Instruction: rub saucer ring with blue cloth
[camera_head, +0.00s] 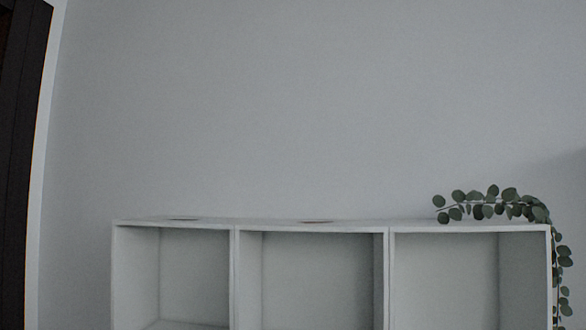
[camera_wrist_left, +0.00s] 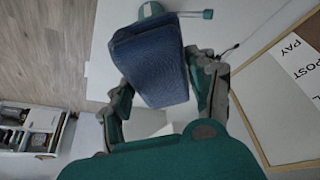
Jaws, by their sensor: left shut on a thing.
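The blue cloth (camera_wrist_left: 152,68) is held between the two fingers of my left gripper (camera_wrist_left: 158,88) in the left wrist view. The cloth is folded into a thick pad, and the gripper is shut on it. In the head view, a thin brownish flat mark (camera_head: 316,221) and a thin dark flat mark (camera_head: 183,219) lie on top of the white shelf desk (camera_head: 310,228). They are seen almost edge-on, so I cannot tell whether either is the saucer ring. My right gripper is in neither view.
A trailing green plant (camera_head: 510,205) hangs over the shelf's right end. In the left wrist view, a wood-framed board with lettering (camera_wrist_left: 270,105) is at right, a teal-tipped stick (camera_wrist_left: 207,14) lies beyond the cloth, and a white unit with items (camera_wrist_left: 40,130) stands at lower left.

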